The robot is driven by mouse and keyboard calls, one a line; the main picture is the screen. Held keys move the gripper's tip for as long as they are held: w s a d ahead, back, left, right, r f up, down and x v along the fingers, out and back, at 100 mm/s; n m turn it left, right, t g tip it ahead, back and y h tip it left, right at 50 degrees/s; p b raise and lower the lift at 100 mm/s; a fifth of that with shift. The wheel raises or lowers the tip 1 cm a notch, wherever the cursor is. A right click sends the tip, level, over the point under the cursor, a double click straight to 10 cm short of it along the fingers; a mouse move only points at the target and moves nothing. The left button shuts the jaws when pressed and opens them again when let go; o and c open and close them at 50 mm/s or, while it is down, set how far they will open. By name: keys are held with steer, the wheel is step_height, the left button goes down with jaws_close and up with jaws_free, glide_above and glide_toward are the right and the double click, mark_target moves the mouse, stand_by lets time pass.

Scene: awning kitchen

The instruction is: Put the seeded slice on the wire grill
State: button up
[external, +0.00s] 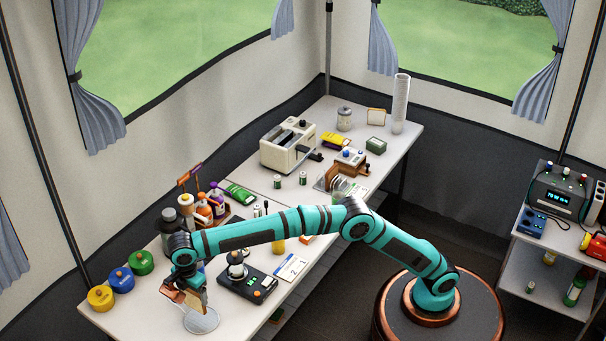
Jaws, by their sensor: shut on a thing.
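My gripper (184,293) is low over the near left end of the long white table, pointing down. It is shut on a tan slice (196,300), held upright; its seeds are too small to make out. Just below is a round, pale disc that looks like the wire grill (203,322), lying flat on the table. The slice's lower edge overlaps the grill in this view; I cannot tell whether they touch. The gripper hides part of the slice.
A black scale-like device (248,284) is to the right. A bottle caddy (205,208) and a toaster (287,148) stand farther back.

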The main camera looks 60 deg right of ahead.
mark_target(194, 300)
steer(key=shift+f, duration=2.05)
steer(key=o, duration=0.7)
steer(key=shift+f, duration=0.1)
steer(key=shift+c, duration=0.2)
step_height(194, 300, up, 12)
steer(key=shift+f, duration=0.15)
steer(key=shift+r, duration=0.3)
